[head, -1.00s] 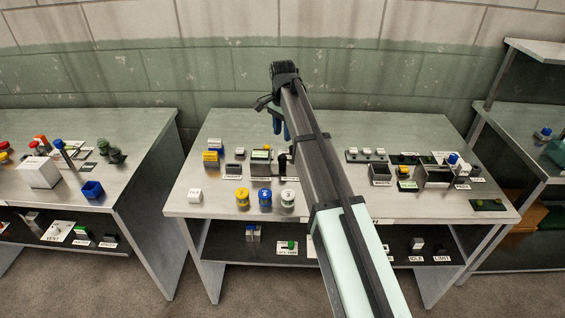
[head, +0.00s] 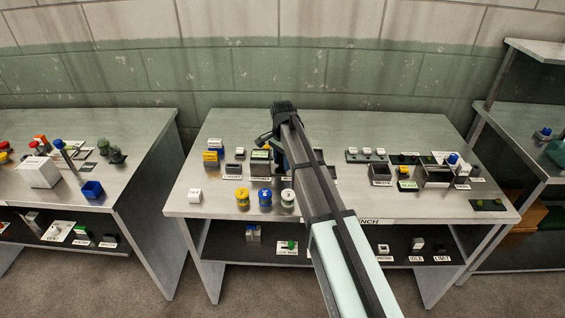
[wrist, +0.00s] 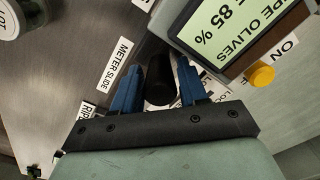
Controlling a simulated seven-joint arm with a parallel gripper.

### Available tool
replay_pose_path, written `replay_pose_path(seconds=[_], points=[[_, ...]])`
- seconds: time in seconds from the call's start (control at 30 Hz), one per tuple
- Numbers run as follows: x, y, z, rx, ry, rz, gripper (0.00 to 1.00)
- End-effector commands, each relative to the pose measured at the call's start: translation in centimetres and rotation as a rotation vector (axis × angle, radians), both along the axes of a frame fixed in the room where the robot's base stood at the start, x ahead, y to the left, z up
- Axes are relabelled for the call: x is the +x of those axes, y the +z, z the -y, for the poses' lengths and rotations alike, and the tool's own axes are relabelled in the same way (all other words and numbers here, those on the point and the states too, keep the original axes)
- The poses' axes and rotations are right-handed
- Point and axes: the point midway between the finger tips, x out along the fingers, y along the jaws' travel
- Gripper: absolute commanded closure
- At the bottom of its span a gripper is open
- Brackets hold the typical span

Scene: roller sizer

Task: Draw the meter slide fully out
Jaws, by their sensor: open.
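My gripper (wrist: 159,76) is open, with one blue finger on each side of a black round knob (wrist: 158,88) in the wrist view. A white label reading "METER SLIDE" (wrist: 117,63) lies just left of the knob. I cannot tell whether the fingers touch the knob, and the slide's body is hidden by the gripper. In the head view my gripper (head: 277,150) is low over the middle bench, and my arm covers the slide.
Yellow (head: 242,199), blue (head: 265,199) and white (head: 287,199) jars stand at the bench front. Open bench lies left of the label.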

Motion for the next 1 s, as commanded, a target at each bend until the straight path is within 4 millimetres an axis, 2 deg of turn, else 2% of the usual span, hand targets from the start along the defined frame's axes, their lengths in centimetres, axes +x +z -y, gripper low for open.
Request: replay_pose_path(seconds=[0.4, 0.87, 1.0], points=[[0.00, -0.66, 0.00, 0.000, 0.000, 0.000, 0.57], [0.00, -0.63, 0.00, 0.000, 0.000, 0.000, 1.00], [0.01, -0.63, -0.01, 0.000, 0.000, 0.000, 1.00]])
